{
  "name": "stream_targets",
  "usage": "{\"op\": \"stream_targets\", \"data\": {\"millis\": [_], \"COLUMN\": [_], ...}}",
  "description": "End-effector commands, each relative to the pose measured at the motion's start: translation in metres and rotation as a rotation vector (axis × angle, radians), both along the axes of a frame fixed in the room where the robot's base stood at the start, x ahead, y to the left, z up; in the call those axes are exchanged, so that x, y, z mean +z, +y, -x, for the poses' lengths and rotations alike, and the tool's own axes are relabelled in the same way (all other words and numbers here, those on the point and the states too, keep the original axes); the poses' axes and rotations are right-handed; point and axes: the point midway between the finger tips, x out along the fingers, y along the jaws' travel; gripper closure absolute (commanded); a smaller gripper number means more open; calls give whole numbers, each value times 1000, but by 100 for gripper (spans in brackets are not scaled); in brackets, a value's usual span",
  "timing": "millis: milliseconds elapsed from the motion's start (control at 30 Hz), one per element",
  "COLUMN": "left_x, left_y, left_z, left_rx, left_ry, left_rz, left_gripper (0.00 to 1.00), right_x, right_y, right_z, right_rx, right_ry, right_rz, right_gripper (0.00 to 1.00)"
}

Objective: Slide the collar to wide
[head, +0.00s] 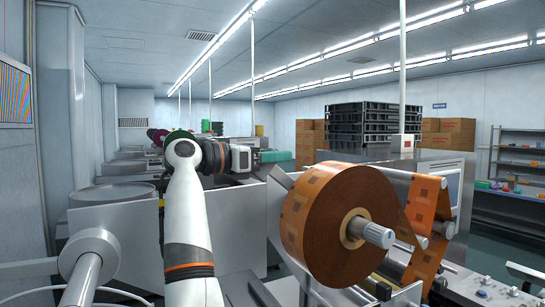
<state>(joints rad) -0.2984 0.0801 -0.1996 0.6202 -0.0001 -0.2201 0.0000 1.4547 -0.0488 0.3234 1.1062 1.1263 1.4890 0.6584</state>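A large roll of orange-brown printed film (325,215) sits on a spindle at right of centre. A pale core and a grey ribbed knob-like piece (377,236) stick out of its near face. I cannot tell whether this piece is the collar, and I see no mark reading wide. My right gripper (244,158) is at the end of the white, orange-banded arm, left of and beyond the roll, apart from it. Its fingers are too small and turned away to tell whether it is open. My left gripper is not in view.
Film runs over rollers (424,205) right of the roll. A panel with knobs (490,292) is at lower right. Grey machine housings (115,240) stand at left. Black crates (360,125), cardboard boxes (448,133) and a shelf (515,170) are far back.

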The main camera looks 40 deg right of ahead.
Motion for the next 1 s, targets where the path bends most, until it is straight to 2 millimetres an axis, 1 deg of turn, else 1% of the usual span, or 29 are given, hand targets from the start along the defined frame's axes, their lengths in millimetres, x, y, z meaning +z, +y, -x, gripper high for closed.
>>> {"op": "stream_targets", "data": {"millis": [167, 267, 467, 600, 700, 833, 1000], "left_x": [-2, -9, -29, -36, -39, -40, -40], "left_y": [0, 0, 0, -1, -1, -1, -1], "left_z": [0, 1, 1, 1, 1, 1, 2], "left_rx": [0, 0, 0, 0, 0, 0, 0], "left_ry": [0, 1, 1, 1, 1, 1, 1], "left_rz": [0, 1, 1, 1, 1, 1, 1], "left_gripper": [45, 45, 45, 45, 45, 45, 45], "right_x": [-1, -3, -4, -2, -2, -1, 0], "right_y": [3, 12, 52, 80, 96, 109, 115], "right_z": [-1, -5, -17, -26, -30, -35, -36], "right_rx": [1, 3, 5, 4, 3, 1, 0], "right_ry": [0, 0, 0, 1, 1, 1, 0], "right_rz": [0, 0, 1, 1, 1, 1, 0], "right_gripper": [53, 53, 53, 53, 53, 53, 53]}}
